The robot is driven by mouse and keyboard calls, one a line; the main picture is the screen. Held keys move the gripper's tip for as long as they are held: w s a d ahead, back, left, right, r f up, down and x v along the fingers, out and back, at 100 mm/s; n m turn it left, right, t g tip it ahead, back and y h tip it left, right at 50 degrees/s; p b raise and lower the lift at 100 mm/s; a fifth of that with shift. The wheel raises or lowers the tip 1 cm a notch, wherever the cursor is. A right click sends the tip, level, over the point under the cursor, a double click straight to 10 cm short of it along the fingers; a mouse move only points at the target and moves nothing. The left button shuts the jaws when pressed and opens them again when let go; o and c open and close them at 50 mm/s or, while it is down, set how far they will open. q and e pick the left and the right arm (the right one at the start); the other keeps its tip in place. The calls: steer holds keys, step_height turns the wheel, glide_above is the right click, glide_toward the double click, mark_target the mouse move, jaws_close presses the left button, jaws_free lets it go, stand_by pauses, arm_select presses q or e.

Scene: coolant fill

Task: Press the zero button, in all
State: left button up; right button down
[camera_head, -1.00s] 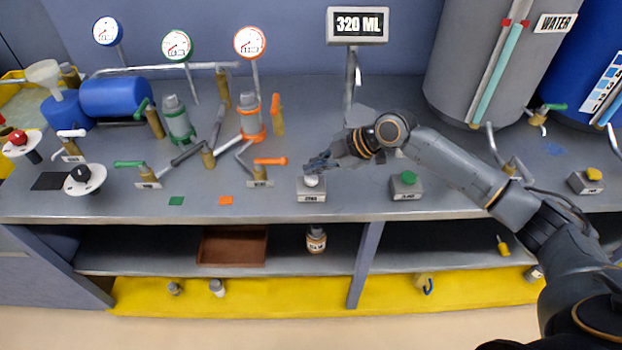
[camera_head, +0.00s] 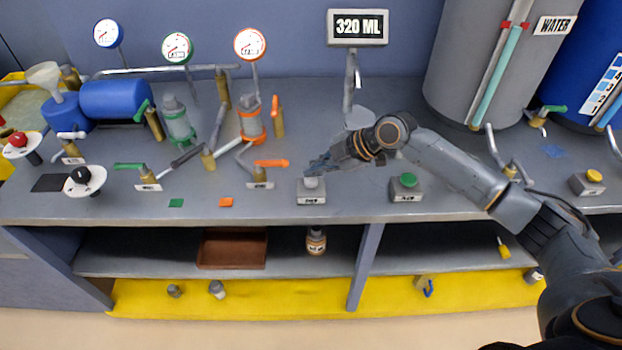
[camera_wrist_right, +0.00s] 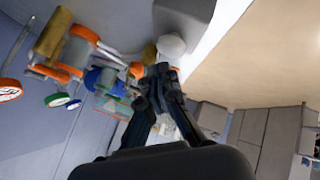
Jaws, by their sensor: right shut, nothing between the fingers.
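The zero button is a small box with a pale round cap (camera_head: 311,183) and a label on its front, near the bench's front edge. It also shows in the right wrist view (camera_wrist_right: 171,46), just beyond my fingertips. My right gripper (camera_head: 318,167) is shut and empty, its tips right above and beside the cap. I cannot tell whether the tips touch the cap. The right wrist view shows the shut fingers (camera_wrist_right: 158,78) pointing at it. The display (camera_head: 357,27) behind the bench reads 320 ML. My left gripper is not in view.
A green-topped button box (camera_head: 406,187) stands to the right and a yellow-topped one (camera_head: 588,182) farther right. An orange-handled valve (camera_head: 262,172) is close on the left. A grey water tank (camera_head: 465,75) stands at the back right. The bench front (camera_head: 250,208) has little room.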

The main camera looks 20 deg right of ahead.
mark_target(314, 181)
steer(key=shift+f, duration=0.4)
steer(key=shift+f+b, duration=0.55)
steer(key=shift+b, duration=0.1)
stand_by(0.6)
stand_by(0.4)
steer(key=shift+r+p, duration=0.75)
steer(key=shift+r, duration=0.25)
step_height(314, 181, up, 5)
steer(key=p, duration=0.4)
steer(key=shift+f, duration=0.1)
stand_by(0.4)
